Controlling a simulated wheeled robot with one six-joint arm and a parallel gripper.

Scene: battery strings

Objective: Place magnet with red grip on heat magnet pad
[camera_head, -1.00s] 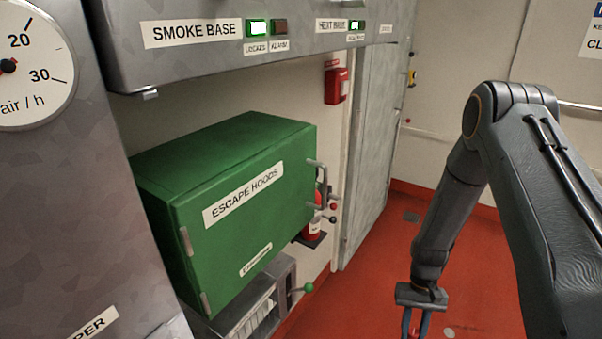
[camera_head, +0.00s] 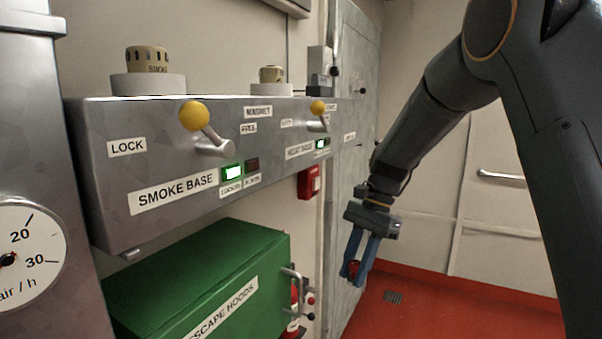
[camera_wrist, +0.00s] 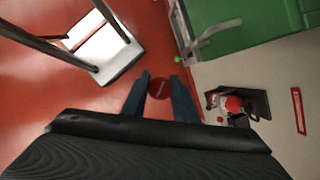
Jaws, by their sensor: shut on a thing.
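My gripper (camera_head: 352,277) hangs pointing down, right of the metal control box, with its blue fingers closed around a small red piece (camera_head: 352,267), which looks like the magnet's red grip. In the wrist view the red piece (camera_wrist: 160,88) shows as a dark red disc between the fingertips; the rest of the magnet is hidden or too small to tell. The metal box (camera_head: 105,190) carries a smoke base label and, farther right, a heat base label (camera_head: 304,150). A beige detector (camera_head: 272,75) stands on top at the heat end. I cannot make out the heat magnet pad clearly.
Two yellow-knobbed levers (camera_head: 195,116) stick out of the box front. A green escape hoods cabinet (camera_head: 200,285) sits below it, with handles on its right side. A red wall unit (camera_head: 310,182) is behind. Red floor (camera_head: 450,300) is open at right.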

